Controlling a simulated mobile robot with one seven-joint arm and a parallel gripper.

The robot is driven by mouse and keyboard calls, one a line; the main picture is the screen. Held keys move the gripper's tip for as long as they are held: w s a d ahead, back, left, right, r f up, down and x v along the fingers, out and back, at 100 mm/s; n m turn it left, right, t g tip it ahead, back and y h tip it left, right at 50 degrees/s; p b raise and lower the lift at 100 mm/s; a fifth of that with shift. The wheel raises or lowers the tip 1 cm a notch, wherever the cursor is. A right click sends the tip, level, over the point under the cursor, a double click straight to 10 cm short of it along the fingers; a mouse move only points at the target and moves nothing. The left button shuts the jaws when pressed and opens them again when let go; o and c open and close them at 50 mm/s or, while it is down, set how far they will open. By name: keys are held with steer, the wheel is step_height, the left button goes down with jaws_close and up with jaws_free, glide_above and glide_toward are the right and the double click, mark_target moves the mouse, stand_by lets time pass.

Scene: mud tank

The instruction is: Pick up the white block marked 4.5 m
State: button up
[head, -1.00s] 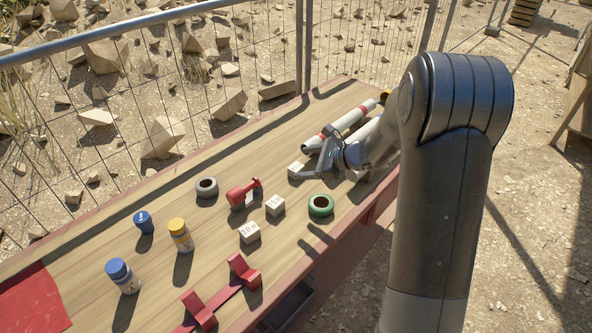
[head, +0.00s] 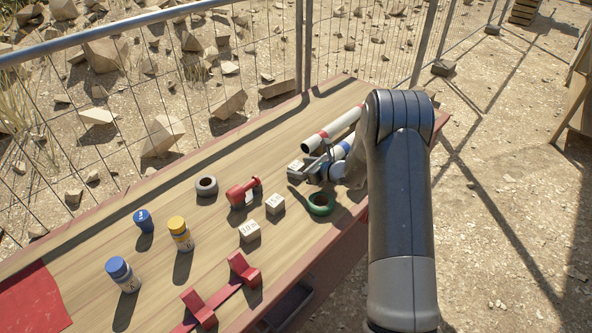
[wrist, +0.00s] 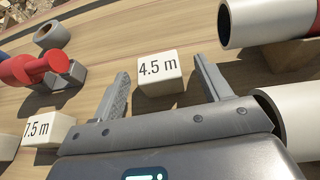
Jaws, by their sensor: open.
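The white block marked 4.5 m (wrist: 159,73) stands on the wooden table, just beyond and between the fingertips of my gripper (wrist: 160,78) in the wrist view. My gripper is open and empty, with one finger to each side of the block. In the head view my gripper (head: 292,177) is over the right part of the table, and the block (head: 296,164) shows only in part behind it. A second white block, marked 7.5 m (wrist: 48,130), is at the lower left of the wrist view; in the head view a similar block (head: 275,204) stands left of the gripper.
White tubes (head: 332,129) lie close to the right of the gripper. A green tape roll (head: 321,204), a red object (head: 243,192), a grey roll (head: 206,187) and another white block (head: 250,231) stand nearby. Bottles and a red stand are farther left.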

mark_target(292, 167)
steer(key=x, duration=0.4)
steer(key=shift+w+a+f, duration=0.1)
steer(key=shift+a+f, duration=0.1)
steer(key=shift+f, duration=0.15)
steer(key=c, duration=1.1)
